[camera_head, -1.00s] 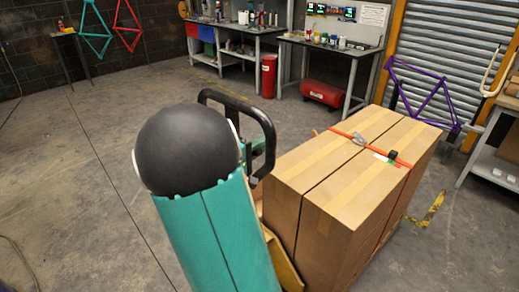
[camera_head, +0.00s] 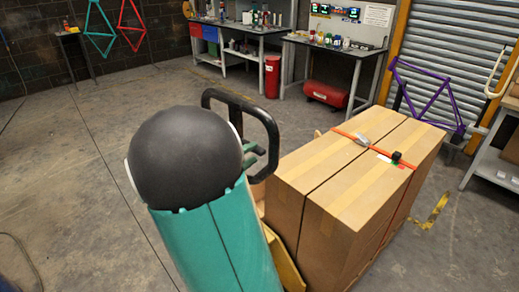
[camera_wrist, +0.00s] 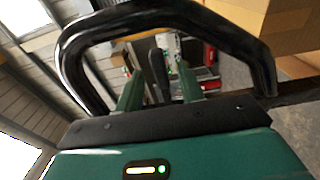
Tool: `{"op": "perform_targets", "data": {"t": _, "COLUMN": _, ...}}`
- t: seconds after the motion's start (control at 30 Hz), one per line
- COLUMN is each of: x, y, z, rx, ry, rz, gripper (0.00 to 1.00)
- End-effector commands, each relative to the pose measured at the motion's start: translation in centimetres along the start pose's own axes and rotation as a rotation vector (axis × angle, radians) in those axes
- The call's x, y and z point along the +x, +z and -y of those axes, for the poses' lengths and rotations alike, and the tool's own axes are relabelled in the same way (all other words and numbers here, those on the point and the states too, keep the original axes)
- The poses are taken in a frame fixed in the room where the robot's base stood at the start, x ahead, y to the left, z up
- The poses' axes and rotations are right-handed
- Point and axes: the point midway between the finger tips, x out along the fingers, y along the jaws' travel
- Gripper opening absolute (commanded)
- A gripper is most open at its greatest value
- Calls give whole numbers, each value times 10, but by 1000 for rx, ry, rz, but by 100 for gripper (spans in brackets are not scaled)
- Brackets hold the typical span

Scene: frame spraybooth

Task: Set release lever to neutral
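A black looped handle (camera_head: 243,98) of a pallet truck rises behind my teal arm in the head view. The same handle (camera_wrist: 88,35) arches across the wrist view. A slim black release lever (camera_wrist: 158,72) stands inside the loop. My gripper (camera_wrist: 160,92) is open, with one green finger on each side of the lever. Gaps show between the lever and both fingers, though depth contact is hard to tell.
Strapped cardboard boxes (camera_head: 357,188) stand directly right of the handle. A workbench (camera_head: 335,48), a red tank (camera_head: 328,93) and a red bin (camera_head: 272,76) are behind.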

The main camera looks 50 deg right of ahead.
Motion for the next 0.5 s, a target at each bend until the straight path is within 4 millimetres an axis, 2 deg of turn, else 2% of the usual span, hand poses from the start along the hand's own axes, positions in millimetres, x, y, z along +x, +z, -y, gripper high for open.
{"op": "perform_targets", "data": {"t": 0.03, "x": -13, "y": -2, "z": 0, "rx": 2, "ry": -1, "rz": -6, "gripper": 38}}
{"op": "perform_targets", "data": {"t": 0.23, "x": -55, "y": -1, "z": 0, "rx": 1, "ry": 0, "rz": -5, "gripper": 38}}
{"op": "perform_targets", "data": {"t": 0.4, "x": -75, "y": -1, "z": 0, "rx": 1, "ry": 0, "rz": -3, "gripper": 38}}
{"op": "perform_targets", "data": {"t": 0.5, "x": -79, "y": 0, "z": 0, "rx": 1, "ry": 0, "rz": 0, "gripper": 38}}
